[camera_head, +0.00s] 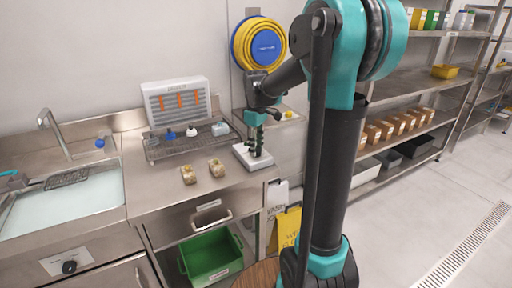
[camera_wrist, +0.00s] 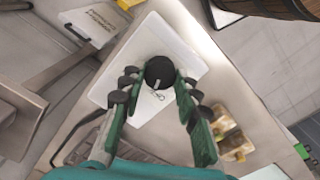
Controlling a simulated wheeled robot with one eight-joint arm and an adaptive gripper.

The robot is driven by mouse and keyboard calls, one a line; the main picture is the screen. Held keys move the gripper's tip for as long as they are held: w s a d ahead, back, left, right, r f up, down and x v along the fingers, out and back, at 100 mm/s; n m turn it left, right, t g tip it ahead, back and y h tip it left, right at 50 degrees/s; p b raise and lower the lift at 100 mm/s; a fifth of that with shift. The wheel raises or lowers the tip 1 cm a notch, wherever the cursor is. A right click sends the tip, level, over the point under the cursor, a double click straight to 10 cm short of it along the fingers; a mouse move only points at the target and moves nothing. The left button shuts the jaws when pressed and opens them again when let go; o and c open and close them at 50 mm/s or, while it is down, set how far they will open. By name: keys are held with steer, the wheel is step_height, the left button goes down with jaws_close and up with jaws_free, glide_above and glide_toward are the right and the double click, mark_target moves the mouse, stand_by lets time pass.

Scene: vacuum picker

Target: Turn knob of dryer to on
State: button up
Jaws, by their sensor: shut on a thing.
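A white flat unit, apparently the dryer (camera_head: 243,157), stands on the steel counter near its right end. The wrist view shows its white top (camera_wrist: 178,38) with a round black knob (camera_wrist: 160,71) in the middle. A small light mark or pointer shows on the top just below the knob. My gripper (camera_wrist: 158,82) points down over the unit, its green and black fingers on either side of the knob, shut on it. In the head view my gripper (camera_head: 255,134) hides most of the knob. I cannot tell which setting the knob is at.
Two yellowish blocks (camera_head: 188,175) lie on the counter left of the unit. Behind stands a rack (camera_head: 180,145) with small items and a white panel with orange strips (camera_head: 178,100). A green bin (camera_head: 212,262) is below. A sink (camera_head: 65,200) is at left.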

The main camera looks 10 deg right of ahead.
mark_target(256, 150)
steer(key=m, duration=0.5)
steer(key=shift+m, duration=0.3)
steer(key=m, duration=0.5)
steer(key=shift+m, duration=0.3)
steer(key=o, duration=1.2)
steer(key=shift+c, duration=0.2)
step_height(256, 150, up, 12)
steer(key=shift+f, duration=0.1)
